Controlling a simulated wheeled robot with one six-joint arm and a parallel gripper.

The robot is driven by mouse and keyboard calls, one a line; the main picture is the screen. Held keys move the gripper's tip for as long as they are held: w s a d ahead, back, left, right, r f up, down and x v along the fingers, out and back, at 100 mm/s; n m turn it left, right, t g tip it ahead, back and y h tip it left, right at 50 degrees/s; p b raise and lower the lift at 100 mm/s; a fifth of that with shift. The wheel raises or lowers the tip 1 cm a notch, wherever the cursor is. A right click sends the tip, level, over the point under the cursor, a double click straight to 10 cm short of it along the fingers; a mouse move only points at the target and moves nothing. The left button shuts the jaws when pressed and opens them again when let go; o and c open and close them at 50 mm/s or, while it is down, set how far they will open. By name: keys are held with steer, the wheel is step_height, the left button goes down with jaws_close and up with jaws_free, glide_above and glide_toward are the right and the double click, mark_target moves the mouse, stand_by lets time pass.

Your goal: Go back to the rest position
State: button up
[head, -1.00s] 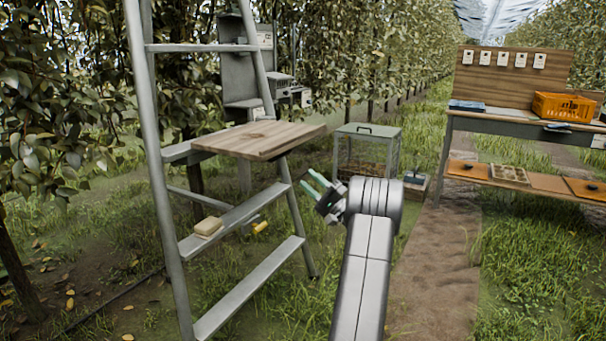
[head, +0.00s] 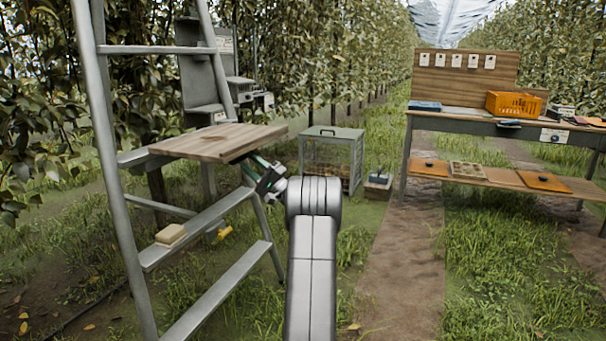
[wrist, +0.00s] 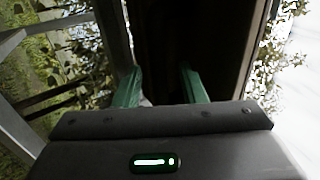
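My gripper (head: 256,170) is at the right edge of the ladder's wooden platform (head: 215,143) in the head view, close beside or under it; I cannot tell whether it touches. In the wrist view its two green fingers (wrist: 157,88) stand apart with a dark gap between them. Nothing shows held in that gap. A dark surface fills much of the wrist view beyond the fingers. My arm reaches up from the bottom middle of the head view.
The metal ladder (head: 108,180) stands at left, with a pale block (head: 171,234) on a lower step. A wire cage (head: 331,160) stands behind my arm. A workbench (head: 470,118) with an orange crate (head: 514,104) is at right. The dirt path (head: 405,265) between is clear.

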mark_target(244, 158)
steer(key=x, duration=0.4)
steer(key=shift+a+b, duration=0.1)
steer(key=shift+b, duration=0.2)
steer(key=shift+r, duration=0.1)
